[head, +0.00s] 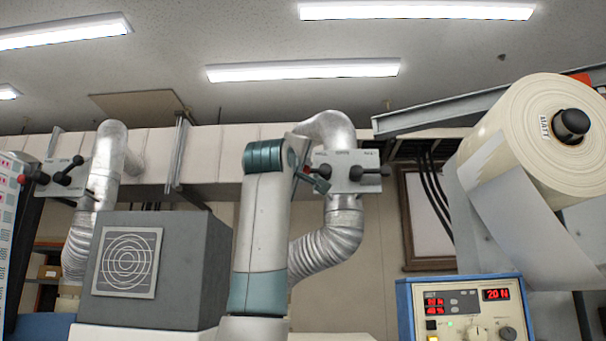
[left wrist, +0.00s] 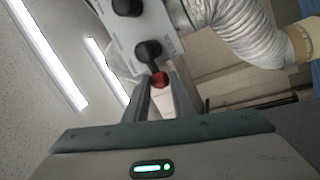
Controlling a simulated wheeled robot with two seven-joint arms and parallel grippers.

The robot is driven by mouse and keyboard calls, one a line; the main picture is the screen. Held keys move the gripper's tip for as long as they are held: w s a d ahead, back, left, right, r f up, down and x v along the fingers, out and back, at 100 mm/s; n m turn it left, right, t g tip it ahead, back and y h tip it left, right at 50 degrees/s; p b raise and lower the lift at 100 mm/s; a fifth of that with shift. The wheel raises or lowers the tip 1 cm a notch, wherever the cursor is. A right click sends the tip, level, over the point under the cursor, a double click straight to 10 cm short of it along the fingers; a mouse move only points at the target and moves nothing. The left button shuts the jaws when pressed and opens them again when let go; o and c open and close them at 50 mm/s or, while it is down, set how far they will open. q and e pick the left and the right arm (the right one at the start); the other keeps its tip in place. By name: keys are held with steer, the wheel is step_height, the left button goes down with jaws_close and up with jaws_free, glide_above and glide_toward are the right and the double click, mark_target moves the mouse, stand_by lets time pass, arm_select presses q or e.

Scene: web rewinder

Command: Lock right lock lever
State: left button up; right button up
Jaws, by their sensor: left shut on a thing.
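The right lock lever (left wrist: 149,52) has a black knob and a short arm with a red tip, on a pale panel (head: 345,184). In the head view its red end (head: 325,170) shows at the panel's left side. My left gripper (head: 312,180) reaches up to this end, partly hidden behind my own arm. In the left wrist view my left gripper (left wrist: 164,85) is shut with its two grey fingers around the red tip (left wrist: 159,79). A second black knob (left wrist: 126,7) sits on the same panel. My right gripper is out of view.
A silver duct (head: 335,240) runs behind and below the panel. A similar panel with levers (head: 68,177) is at the far left. A grey box (head: 190,270), a large roll (head: 525,130) and a blue control box (head: 465,310) stand around my arm.

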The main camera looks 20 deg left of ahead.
arm_select(q)
steer(key=shift+w+d+f+n+y, duration=0.1)
steer(key=shift+f+n+y, duration=0.2)
steer(key=shift+n, duration=0.35)
steer(key=shift+d+f+n+y, duration=0.1)
steer(key=shift+f+n+y, duration=0.2)
steer(key=shift+n, duration=0.35)
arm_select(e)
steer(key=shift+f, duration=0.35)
arm_select(q)
steer(key=shift+a, duration=0.1)
steer(key=o, duration=1.1)
steer(key=shift+c, duration=0.2)
steer(key=shift+r, duration=0.1)
steer(key=shift+s+b, duration=0.2)
steer(key=shift+b, duration=0.15)
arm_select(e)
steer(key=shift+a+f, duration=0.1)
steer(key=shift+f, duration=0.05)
